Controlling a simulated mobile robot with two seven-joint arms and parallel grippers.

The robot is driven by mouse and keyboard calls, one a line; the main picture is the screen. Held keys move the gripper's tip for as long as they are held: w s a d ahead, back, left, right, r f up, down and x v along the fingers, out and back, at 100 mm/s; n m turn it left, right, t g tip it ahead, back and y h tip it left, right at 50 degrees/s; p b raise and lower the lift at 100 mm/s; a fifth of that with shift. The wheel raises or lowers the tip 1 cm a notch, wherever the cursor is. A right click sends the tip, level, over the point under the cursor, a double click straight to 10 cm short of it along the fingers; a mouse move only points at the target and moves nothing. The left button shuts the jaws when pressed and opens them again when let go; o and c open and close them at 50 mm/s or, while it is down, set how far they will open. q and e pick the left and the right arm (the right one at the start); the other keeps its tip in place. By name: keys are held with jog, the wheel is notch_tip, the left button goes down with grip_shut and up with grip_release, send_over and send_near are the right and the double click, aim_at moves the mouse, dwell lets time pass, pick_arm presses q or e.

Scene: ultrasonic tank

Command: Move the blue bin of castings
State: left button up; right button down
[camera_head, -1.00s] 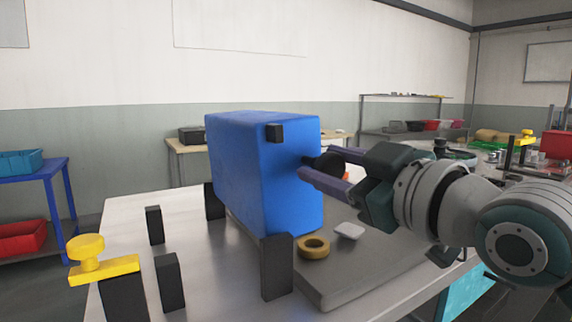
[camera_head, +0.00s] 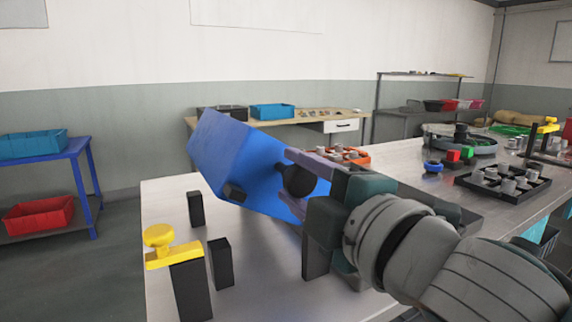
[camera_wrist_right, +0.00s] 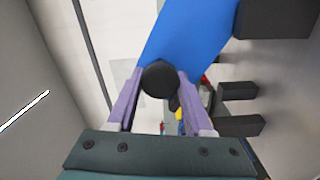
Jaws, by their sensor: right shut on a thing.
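A large blue box (camera_head: 225,160) with a black knob (camera_head: 299,181) on its side is tilted over the near table (camera_head: 265,255). My right gripper (camera_head: 286,177) is shut on that knob, to the right of the box. The box fills the upper middle of the right wrist view (camera_wrist_right: 195,35), with the knob (camera_wrist_right: 159,79) between the two purple fingers. The inside of the box is hidden, and no castings show in it. A smaller blue bin (camera_head: 272,112) stands on the back bench and another blue bin (camera_head: 33,144) on the blue cart. My left gripper is out of view.
Black posts (camera_head: 195,209) stand on the near table below the box, one with a yellow clamp (camera_head: 172,252) on top. A black tray of round metal parts (camera_head: 505,186) lies on the right. A red bin (camera_head: 40,215) sits on the cart's lower shelf.

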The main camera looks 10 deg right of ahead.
jog(key=a+f+n, duration=0.1)
jog(key=s+a+f+n+b, duration=0.1)
jog(key=a+n, duration=0.1)
jog(key=shift+f+n, duration=0.25)
jog(key=shift+n, duration=0.05)
jog(key=f+n+b, duration=0.1)
jog(key=a+f+n+b, duration=0.1)
jog(key=shift+s+a+f+n, duration=0.15)
jog(key=shift+s+a+n, duration=0.15)
jog(key=shift+n, duration=0.1)
jog(key=shift+c, duration=1.6)
grip_release()
jog(key=shift+s+d, duration=0.1)
jog(key=v, duration=0.9)
jog(key=shift+s, duration=0.35)
